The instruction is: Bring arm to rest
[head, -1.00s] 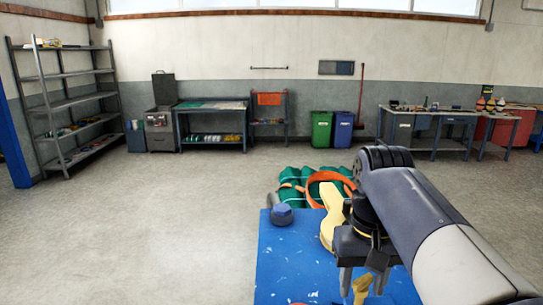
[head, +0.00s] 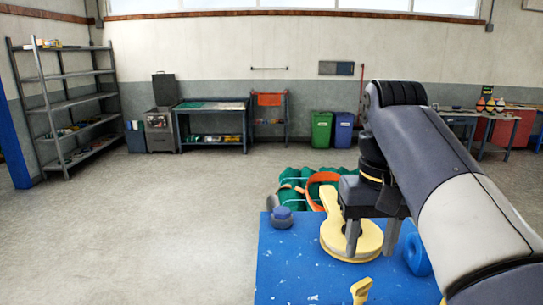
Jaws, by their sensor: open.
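My gripper (head: 372,236) is open, its two fingers pointing down above the blue table on the right side of the head view. It holds nothing that I can see. My arm comes in from the lower right and hides part of the table's right side.
A blue-grey knob-like object (head: 282,217) stands at the table's far left corner. Green netting with an orange band (head: 318,184) lies beyond. The floor at left is clear.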

